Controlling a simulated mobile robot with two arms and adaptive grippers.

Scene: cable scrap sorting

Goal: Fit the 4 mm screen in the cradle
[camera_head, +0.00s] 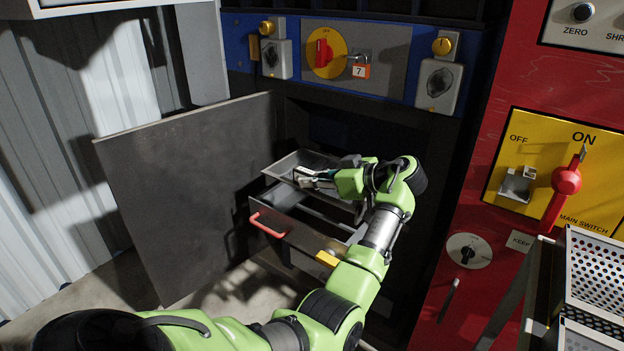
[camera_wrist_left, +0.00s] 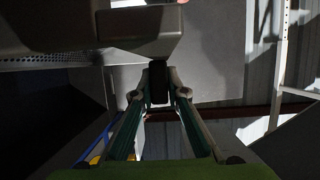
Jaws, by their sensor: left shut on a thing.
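My left gripper (camera_head: 318,180) reaches over the pulled-out drawer-like cradle (camera_head: 305,238) in the dark machine opening. It is shut on the edge of a grey screen (camera_head: 288,162), which sits tilted over the back part of the cradle. In the left wrist view the fingertips (camera_wrist_left: 158,82) close on a grey block of the screen (camera_wrist_left: 140,35), and a perforated strip shows at the left. I cannot tell whether the screen touches the cradle's rails. The hole size cannot be read. My right gripper is not in view.
An open dark door panel (camera_head: 190,190) stands left of the cradle. The cradle front has a red handle (camera_head: 268,226) and a yellow block (camera_head: 326,259). Perforated screens (camera_head: 598,268) stand in a rack at the lower right. A red panel with a main switch (camera_head: 566,182) stands to the right.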

